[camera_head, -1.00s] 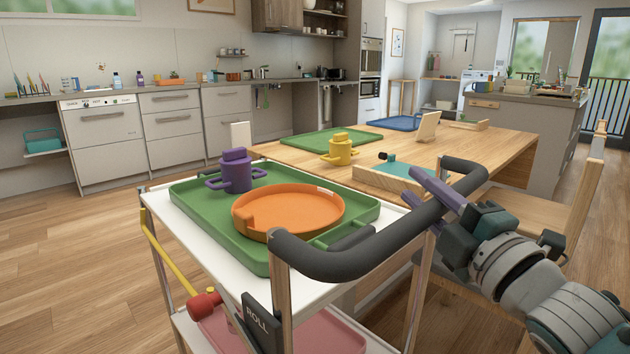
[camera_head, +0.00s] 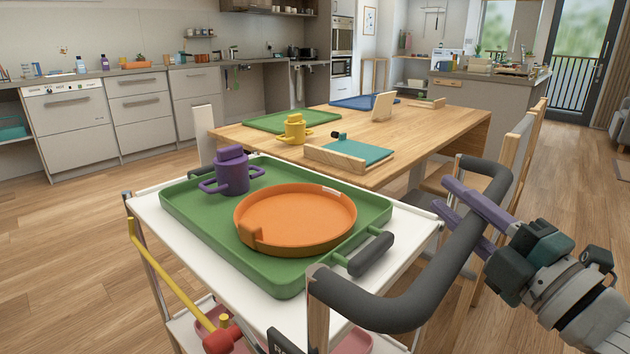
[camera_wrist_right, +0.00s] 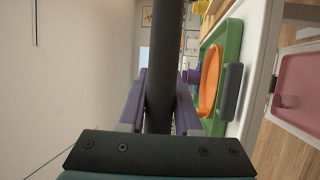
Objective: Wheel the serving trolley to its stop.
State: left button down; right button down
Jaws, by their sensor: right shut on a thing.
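The serving trolley (camera_head: 147,209) has a white top and stands in front of me. Its dark grey push handle (camera_head: 395,306) curves along the near right side. My right gripper (camera_head: 458,215) is shut on the handle's right part; in the right wrist view its purple fingers (camera_wrist_right: 158,105) lie on both sides of the bar. On the trolley top is a green tray (camera_head: 200,225) with an orange round dish (camera_head: 297,215) and a purple two-handled cup (camera_head: 231,172). A red knob (camera_head: 222,340) on a yellow bar shows at the lower left. My left gripper is not in view.
A wooden table (camera_head: 430,125) stands just beyond the trolley, with a yellow cup (camera_head: 295,128), trays and a teal board (camera_head: 362,150). A wooden chair (camera_head: 515,150) stands at its right. Open wood floor (camera_head: 70,240) lies left of the trolley.

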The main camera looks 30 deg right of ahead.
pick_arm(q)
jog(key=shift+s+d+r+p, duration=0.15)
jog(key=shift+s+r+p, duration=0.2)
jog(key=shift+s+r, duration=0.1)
pick_arm(e)
jog(key=shift+s+d, duration=0.3)
jog(key=shift+s, duration=0.45)
jog(key=shift+s+d, duration=0.3)
jog(key=shift+s, duration=0.4)
jog(key=shift+s+d, duration=0.3)
jog(key=shift+s, duration=0.45)
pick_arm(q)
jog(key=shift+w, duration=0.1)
pick_arm(e)
jog(key=c, duration=0.6)
grip_release()
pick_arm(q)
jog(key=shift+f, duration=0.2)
pick_arm(e)
jog(key=s+f, duration=0.1)
jog(key=s, duration=0.8)
jog(key=shift+s+f, duration=0.4)
